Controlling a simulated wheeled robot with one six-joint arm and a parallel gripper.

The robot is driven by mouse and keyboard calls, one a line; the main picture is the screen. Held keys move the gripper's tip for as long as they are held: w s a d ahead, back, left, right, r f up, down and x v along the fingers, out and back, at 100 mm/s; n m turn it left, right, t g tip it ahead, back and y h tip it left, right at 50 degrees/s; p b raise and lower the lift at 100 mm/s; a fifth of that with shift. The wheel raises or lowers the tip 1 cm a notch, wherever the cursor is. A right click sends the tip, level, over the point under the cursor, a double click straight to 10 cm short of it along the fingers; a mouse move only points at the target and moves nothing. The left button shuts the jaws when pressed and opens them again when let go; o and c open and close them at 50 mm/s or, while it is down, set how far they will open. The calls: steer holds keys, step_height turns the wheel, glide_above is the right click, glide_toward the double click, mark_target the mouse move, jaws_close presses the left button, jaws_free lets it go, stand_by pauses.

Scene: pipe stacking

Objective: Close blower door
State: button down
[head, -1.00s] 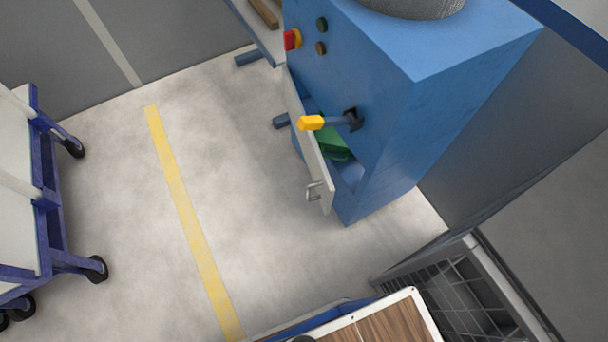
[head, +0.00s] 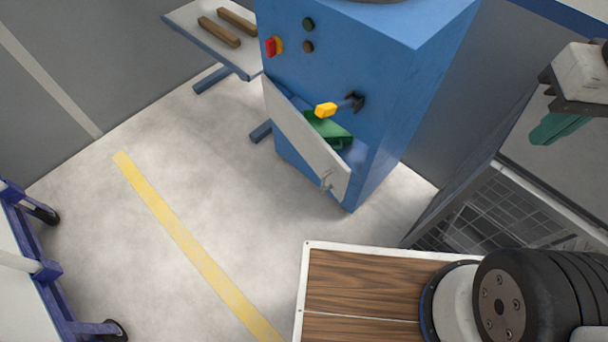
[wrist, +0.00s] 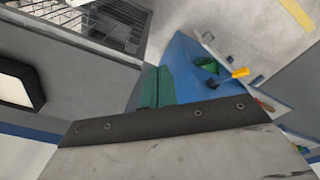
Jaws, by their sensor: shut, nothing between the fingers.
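The blower is a blue cabinet (head: 365,70) at the top middle of the head view. Its pale grey door (head: 305,137) stands partly open, with a small metal handle (head: 327,180) near its free lower right end. A green part (head: 326,128) shows inside the gap behind it. My gripper (head: 558,128), with teal fingers, is at the right of the head view, well apart from the door. In the wrist view the fingers (wrist: 157,88) are together and empty, overlapping the blue cabinet (wrist: 180,62) in the picture.
A yellow-tipped lever (head: 327,109) and a red switch (head: 271,46) are on the cabinet front. A side table (head: 195,17) with wooden bars is at upper left. A wire cage (head: 490,215) stands right. A blue-framed cart (head: 45,270) is left. Floor before the door is clear.

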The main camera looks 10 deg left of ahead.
steer(key=w+a+f+n+h, duration=0.6)
steer(key=w+a+f+n, duration=0.8)
steer(key=w+a+f, duration=0.25)
steer(key=s+a+f+n+t, duration=0.2)
steer(key=a+f+n, duration=0.45)
steer(key=f, duration=0.55)
steer(key=s+a+f+n+t, duration=0.25)
steer(key=a+f+n, duration=0.25)
steer(key=a+f, duration=0.5)
steer(key=shift+h, duration=0.3)
steer(key=x, duration=0.5)
steer(key=d+r+x, duration=0.1)
steer(key=x, duration=0.8)
steer(key=shift+w+d, duration=0.45)
steer(key=shift+w, duration=0.05)
steer(key=shift+w+d, duration=0.25)
steer(key=shift+d, duration=0.05)
